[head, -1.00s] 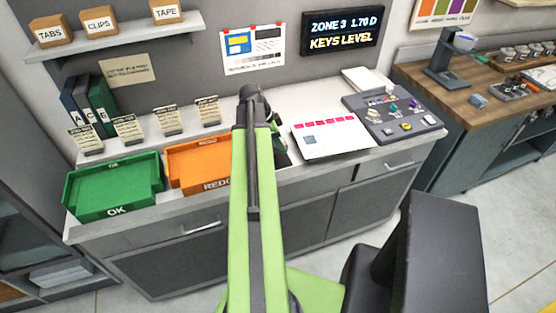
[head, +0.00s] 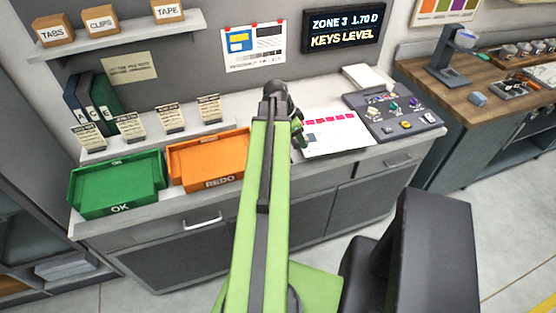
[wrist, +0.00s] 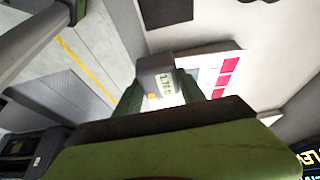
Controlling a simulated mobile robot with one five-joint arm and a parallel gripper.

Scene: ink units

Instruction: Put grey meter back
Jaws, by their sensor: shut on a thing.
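The grey meter (wrist: 150,68) is in the wrist view, a small grey box with a pale display and an orange button. My gripper (wrist: 160,92) is shut on it, with a green finger on each side. In the head view my gripper (head: 298,132) is over the counter at the left edge of the white sheet (head: 335,137) with pink squares. The meter is mostly hidden there behind my arm. The sheet also shows behind the meter in the wrist view (wrist: 205,78). I cannot tell how high the meter is above the counter.
A dark grey tray (head: 384,132) with several small coloured items lies right of the sheet. An orange REDO tray (head: 222,184) and a green OK tray (head: 117,208) stand to the left. Several small cards stand behind them.

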